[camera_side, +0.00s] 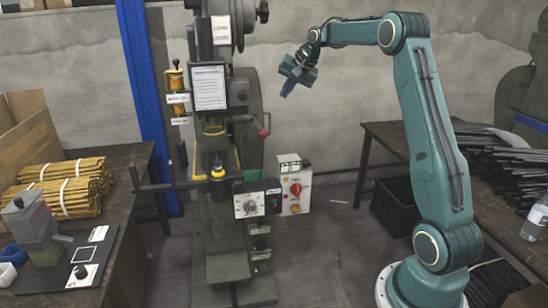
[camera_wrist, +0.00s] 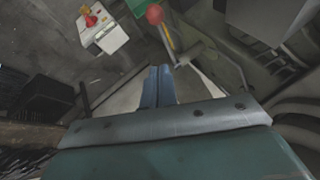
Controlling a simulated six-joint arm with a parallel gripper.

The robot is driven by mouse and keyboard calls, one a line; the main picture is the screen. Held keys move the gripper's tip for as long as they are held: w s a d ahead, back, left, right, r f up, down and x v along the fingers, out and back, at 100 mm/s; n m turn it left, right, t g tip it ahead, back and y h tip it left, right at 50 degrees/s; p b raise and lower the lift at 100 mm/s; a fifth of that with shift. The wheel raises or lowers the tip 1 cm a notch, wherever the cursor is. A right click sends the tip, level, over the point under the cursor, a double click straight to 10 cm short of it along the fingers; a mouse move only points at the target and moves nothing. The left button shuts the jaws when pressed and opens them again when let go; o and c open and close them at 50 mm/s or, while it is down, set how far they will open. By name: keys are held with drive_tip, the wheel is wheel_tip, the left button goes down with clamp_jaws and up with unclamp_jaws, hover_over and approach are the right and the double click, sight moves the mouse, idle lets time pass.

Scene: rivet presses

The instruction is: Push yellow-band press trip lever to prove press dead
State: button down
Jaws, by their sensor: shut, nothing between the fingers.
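A control box with a red switch (camera_side: 295,188) stands right of the press and shows in the wrist view (camera_wrist: 103,30). A bench with bundled yellow rods (camera_side: 65,190) is at left. A dark crate (camera_side: 395,207) is under the right bench (camera_side: 390,140).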

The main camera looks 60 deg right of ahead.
drive_tip(key=s+a+f+x, duration=0.1)
drive_tip(key=a+x, duration=0.1)
drive_tip(key=x, duration=1.1)
drive_tip(key=shift+a, duration=0.25)
drive_tip(key=shift+s, duration=0.15)
